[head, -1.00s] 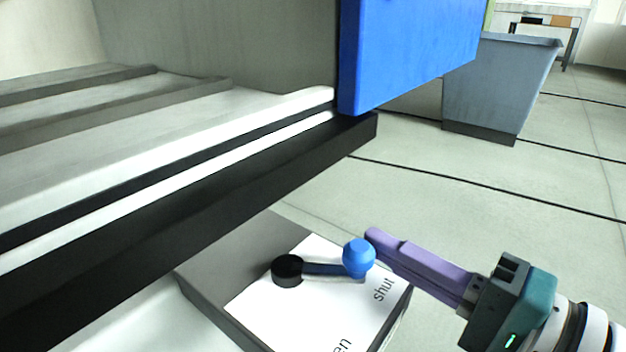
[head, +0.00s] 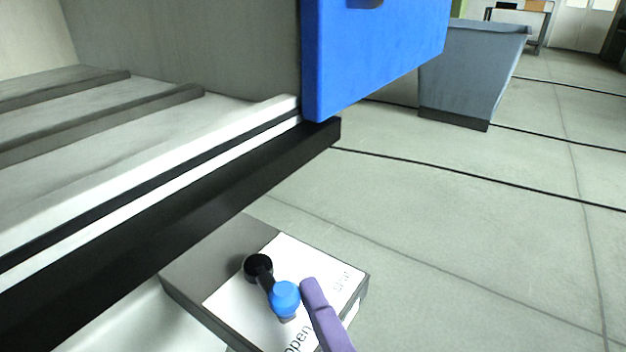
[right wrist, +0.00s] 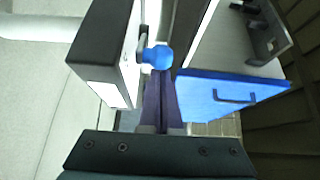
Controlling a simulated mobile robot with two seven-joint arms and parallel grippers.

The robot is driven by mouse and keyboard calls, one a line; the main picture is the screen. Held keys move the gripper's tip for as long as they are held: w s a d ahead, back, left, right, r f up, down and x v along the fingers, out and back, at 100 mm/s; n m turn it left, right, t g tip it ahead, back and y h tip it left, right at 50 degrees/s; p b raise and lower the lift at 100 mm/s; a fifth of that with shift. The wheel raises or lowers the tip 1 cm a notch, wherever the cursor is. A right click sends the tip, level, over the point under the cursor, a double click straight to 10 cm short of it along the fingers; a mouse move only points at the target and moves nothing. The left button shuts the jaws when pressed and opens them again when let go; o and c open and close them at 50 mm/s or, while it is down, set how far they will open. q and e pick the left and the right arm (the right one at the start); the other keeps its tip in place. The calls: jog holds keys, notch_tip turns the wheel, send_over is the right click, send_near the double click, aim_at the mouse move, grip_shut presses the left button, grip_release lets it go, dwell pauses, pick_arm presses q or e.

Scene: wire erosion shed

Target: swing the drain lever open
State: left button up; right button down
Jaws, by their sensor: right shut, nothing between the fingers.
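The drain lever is a dark arm with a black pivot (head: 258,266) and a blue ball knob (head: 285,298). It is mounted on a grey box with a white label plate (head: 232,296) marked "shut" and "open". The knob points toward the bottom of the head view, nearer the "open" word. My right gripper (head: 310,290) has purple fingers, shut and empty, right beside the knob on its "shut" side. In the right wrist view the blue knob (right wrist: 157,57) is at the tips of the closed fingers (right wrist: 160,80); contact looks likely but is not certain. My left gripper is out of view.
A blue door (head: 375,55) hangs open above the box. The machine's black sill (head: 200,205) runs along the left above the lever. A grey-blue bin (head: 465,75) stands on the floor at the back right. The floor at right is clear.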

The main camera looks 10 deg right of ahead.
jog(key=shift+s+a, duration=0.25)
jog(key=shift+a, duration=0.15)
jog(key=shift+s+a, duration=0.2)
jog(key=shift+a, duration=0.35)
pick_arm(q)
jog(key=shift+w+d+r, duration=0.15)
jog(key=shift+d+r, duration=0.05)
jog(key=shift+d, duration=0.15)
pick_arm(e)
jog(key=shift+s+a, duration=0.1)
jog(key=shift+a, duration=0.15)
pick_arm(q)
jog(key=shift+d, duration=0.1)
pick_arm(e)
jog(key=shift+a, duration=0.1)
